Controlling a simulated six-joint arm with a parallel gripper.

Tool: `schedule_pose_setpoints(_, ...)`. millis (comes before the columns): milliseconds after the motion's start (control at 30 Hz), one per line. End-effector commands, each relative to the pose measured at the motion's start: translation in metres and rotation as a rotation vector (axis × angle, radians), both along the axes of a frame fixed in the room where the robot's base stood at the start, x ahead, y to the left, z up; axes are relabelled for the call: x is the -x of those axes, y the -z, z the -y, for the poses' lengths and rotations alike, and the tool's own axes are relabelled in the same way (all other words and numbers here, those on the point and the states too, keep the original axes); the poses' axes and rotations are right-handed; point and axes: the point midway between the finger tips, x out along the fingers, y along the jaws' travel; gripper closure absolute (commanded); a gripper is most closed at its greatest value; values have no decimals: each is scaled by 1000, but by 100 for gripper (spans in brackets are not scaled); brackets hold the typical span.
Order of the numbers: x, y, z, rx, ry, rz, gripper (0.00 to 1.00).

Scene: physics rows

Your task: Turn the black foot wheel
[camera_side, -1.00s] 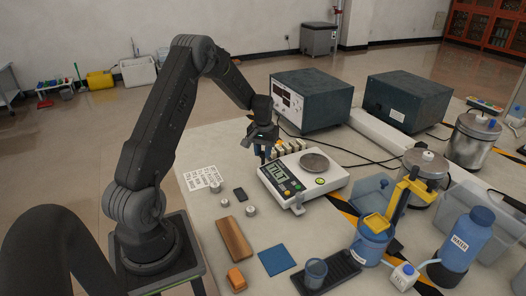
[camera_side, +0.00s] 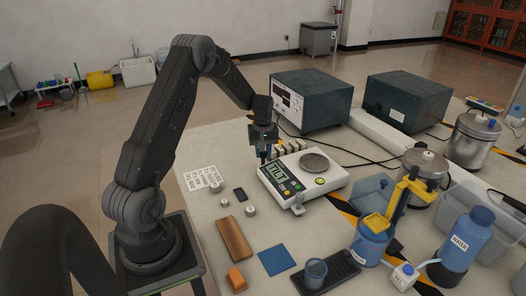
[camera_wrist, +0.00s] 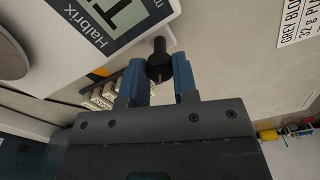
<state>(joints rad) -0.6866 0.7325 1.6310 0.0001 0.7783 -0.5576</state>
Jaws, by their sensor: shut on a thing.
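The white balance (camera_side: 276,196) stands on the bench with a round metal pan (camera_side: 314,162) and a display reading TILT. Its near edge also fills the upper left of the wrist view (camera_wrist: 150,50). The black foot wheel (camera_wrist: 159,63) juts out beside the balance's corner in the wrist view. My gripper (camera_wrist: 160,78) is shut on the wheel, with one blue finger on each side. In the side view my gripper (camera_side: 264,157) points down at the balance's back left corner. The wheel cannot be made out there.
Several pale blocks (camera_side: 291,147) stand close behind the balance, near my fingers. A dark instrument box (camera_side: 318,101) stands beyond them. A printed sheet (camera_side: 203,179), small metal weights (camera_side: 251,210) and a wooden block (camera_side: 234,239) lie on the left side of the bench.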

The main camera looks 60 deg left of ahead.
Motion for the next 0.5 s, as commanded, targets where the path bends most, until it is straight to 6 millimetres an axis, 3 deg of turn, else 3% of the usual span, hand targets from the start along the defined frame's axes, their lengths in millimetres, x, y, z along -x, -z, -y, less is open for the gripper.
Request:
schedule_pose_setpoints(300, 0, -1, 0, 0, -1, 1, 97)
schedule_pose_setpoints(333, 0, -1, 0, 0, 0, 1, 70)
schedule_pose_setpoints(500, 0, 0, 0, 0, 0, 1, 54)
